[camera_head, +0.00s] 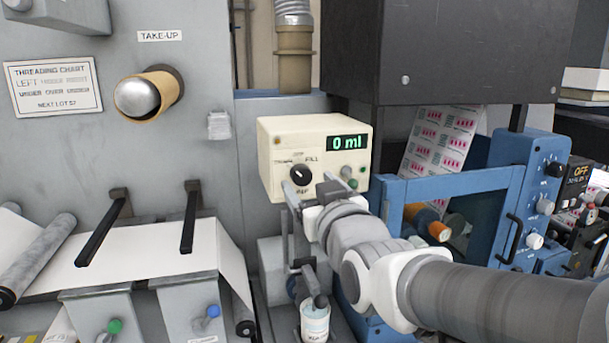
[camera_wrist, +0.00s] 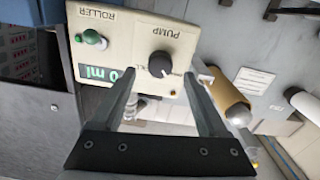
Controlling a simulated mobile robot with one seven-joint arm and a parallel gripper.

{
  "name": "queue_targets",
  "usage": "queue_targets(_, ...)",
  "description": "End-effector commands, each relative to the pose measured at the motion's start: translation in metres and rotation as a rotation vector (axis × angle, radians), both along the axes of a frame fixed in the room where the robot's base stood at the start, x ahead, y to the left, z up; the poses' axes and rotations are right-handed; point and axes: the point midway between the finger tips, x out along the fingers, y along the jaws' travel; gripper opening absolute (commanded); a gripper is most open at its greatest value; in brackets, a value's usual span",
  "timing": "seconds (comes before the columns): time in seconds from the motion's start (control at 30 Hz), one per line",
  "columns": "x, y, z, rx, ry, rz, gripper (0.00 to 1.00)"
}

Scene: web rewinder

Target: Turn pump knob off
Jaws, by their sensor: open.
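A small bottle (camera_head: 315,320) stands below the box. A blue frame (camera_head: 450,190) with printed web is at right. A take-up spindle (camera_head: 145,95) and black bars (camera_head: 100,228) are at left.

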Motion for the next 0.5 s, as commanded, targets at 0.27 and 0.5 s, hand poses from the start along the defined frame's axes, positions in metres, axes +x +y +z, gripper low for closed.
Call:
queue_targets(0.27,0.029,0.008,0.0,0.001,0.001,0.0,0.76)
queue_targets(0.5,0.037,0.011,0.0,0.001,0.0,0.0,0.76)
